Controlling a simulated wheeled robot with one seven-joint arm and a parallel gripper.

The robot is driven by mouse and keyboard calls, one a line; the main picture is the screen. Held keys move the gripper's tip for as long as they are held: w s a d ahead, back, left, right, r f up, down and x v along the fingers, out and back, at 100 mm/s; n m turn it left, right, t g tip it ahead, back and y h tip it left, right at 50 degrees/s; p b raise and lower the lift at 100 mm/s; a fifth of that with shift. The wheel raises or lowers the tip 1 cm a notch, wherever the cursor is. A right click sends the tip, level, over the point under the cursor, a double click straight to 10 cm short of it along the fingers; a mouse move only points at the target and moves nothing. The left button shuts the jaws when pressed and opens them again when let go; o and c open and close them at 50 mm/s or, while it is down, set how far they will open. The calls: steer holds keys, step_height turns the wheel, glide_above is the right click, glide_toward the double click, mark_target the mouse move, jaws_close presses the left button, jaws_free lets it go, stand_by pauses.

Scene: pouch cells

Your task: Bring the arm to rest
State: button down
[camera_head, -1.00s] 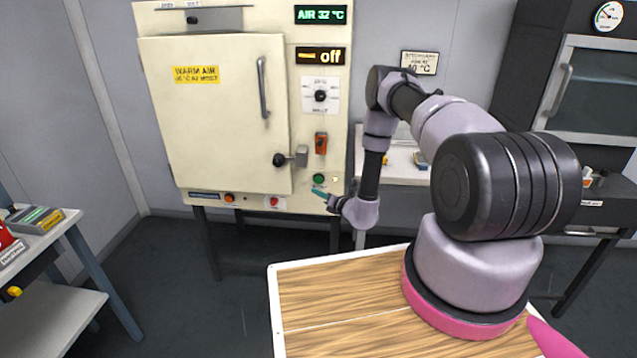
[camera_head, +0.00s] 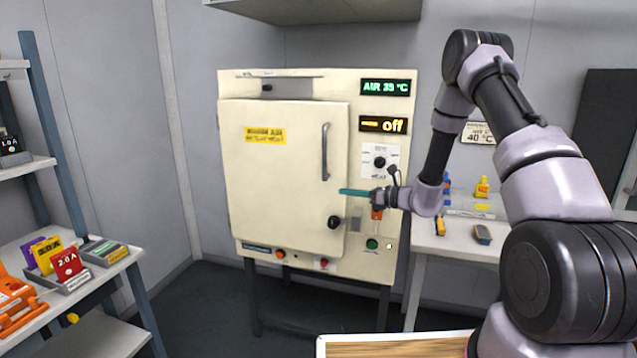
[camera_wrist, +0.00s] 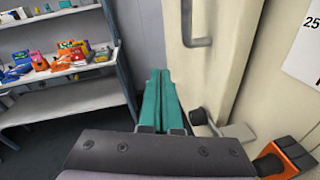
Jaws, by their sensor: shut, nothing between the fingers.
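My gripper (camera_head: 345,192) is in front of the cream cabinet, with its teal fingers pointing left across the door between the vertical handle and the dark latch knob. In the wrist view the teal fingers (camera_wrist: 156,98) lie side by side, shut and empty. My arm (camera_head: 520,140) reaches from the lower right, up to a bent elbow, then down to the gripper. I cannot tell how small the gap is between fingers and door.
The cabinet (camera_head: 240,190) door looks shut; its displays (camera_head: 384,124) read off and AIR 35 °C. An orange switch (camera_wrist: 287,160) is close by the gripper. A shelf rack (camera_head: 85,290) with coloured packs stands left. A side table (camera_head: 455,240) stands right.

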steer(key=s+r+n+g+h, duration=0.3)
steer(key=s+r+n+g, duration=0.4)
steer(key=s+r+n, duration=0.8)
steer(key=s+d+r+n+t+h, duration=0.3)
steer(key=s+d+r+h, duration=0.2)
steer(key=s, duration=0.5)
steer(key=s+d+r+n+t+h, duration=0.3)
steer(key=s+d+r+h, duration=0.2)
steer(key=s+d+r, duration=0.4)
steer(key=shift+s+d+n, duration=0.3)
steer(key=shift+s+n, duration=0.1)
steer(key=shift+s, duration=0.45)
